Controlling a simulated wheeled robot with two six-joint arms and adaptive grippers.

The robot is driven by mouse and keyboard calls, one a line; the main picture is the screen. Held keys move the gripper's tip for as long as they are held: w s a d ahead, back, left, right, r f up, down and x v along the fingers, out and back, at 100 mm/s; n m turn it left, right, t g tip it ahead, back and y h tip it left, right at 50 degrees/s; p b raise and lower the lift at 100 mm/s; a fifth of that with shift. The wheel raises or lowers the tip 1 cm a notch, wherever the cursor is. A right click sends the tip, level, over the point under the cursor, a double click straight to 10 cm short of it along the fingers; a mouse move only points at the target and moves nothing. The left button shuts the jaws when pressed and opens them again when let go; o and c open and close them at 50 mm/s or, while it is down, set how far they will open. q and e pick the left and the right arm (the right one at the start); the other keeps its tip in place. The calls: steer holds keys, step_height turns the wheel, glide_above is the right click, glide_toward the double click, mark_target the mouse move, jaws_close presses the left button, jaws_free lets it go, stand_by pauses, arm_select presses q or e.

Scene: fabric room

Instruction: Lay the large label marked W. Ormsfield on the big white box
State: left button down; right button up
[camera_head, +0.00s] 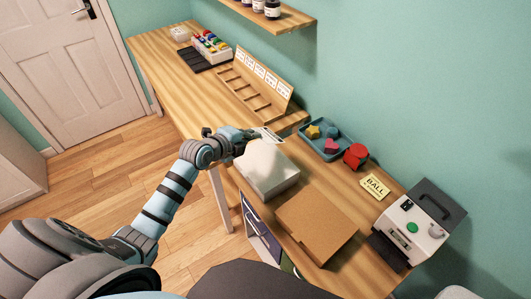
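The big white box (269,170) stands on the wooden workbench, near the middle of the view. My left arm reaches in from the lower left, and my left gripper (256,134) is at the far edge of the box, above it. A white label with dark print (268,135) is at the fingertips and looks gripped between them. Its print is too small to read, so I cannot confirm the name. The label is tilted and seems to be apart from the box top. The arm hides part of the box's far left corner. My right gripper is out of view.
A brown carton (316,224) lies just right of the white box. A blue tray (341,151) with shapes, a red object (355,156), a yellow BALL card (374,187) and a label machine (410,228) stand farther right. A wooden card rack (240,89) stands left.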

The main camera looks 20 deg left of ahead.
arm_select(q)
step_height(320, 180, down, 10)
steer(key=b, duration=0.8)
steer(key=shift+s+d+f+b, duration=0.1)
steer(key=shift+d+f+b, duration=0.05)
steer(key=shift+f+b, duration=0.15)
steer(key=shift+r, duration=0.2)
steer(key=c, duration=2)
jaws_free()
steer(key=shift+o, duration=0.2)
steer(key=p+v, duration=0.6)
steer(key=v, duration=0.2)
steer(key=shift+s, duration=0.1)
